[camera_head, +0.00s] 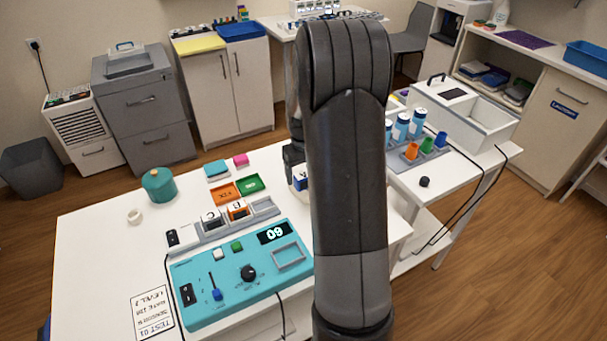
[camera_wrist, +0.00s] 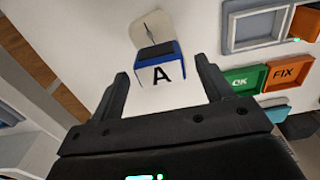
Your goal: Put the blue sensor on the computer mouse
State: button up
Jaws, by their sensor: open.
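The blue sensor (camera_wrist: 160,72) is a blue and white block marked "A". In the wrist view it sits between and slightly beyond the fingertips of my open gripper (camera_wrist: 162,70), with a gap on each side. A pale rounded object with a dark line, which looks like the computer mouse (camera_wrist: 148,26), lies just beyond the block. The block overlaps its near edge, and I cannot tell whether they touch.
The teal test console (camera_head: 205,309) and a grey tray (camera_head: 197,240) with marked blocks stand to the left. Green (camera_head: 250,184) and orange (camera_head: 224,194) bins and a teal pot (camera_head: 158,186) are on the white table. Its left part is mostly clear.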

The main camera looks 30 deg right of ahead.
aim_at(303, 175)
notch_tip(303, 175, up, 11)
jog(key=s+a+r+t, duration=0.1)
jog(key=s+a+r, duration=0.4)
jog(key=a+r, duration=0.15)
jog(key=s+a+r+t, duration=0.2)
jog(key=s+a, duration=0.4)
jog(key=s, duration=0.4)
jog(key=s+a+r+t, duration=0.2)
jog(key=s+a, duration=0.4)
jog(key=s, duration=0.5)
jog(key=shift+r+t, duration=0.3)
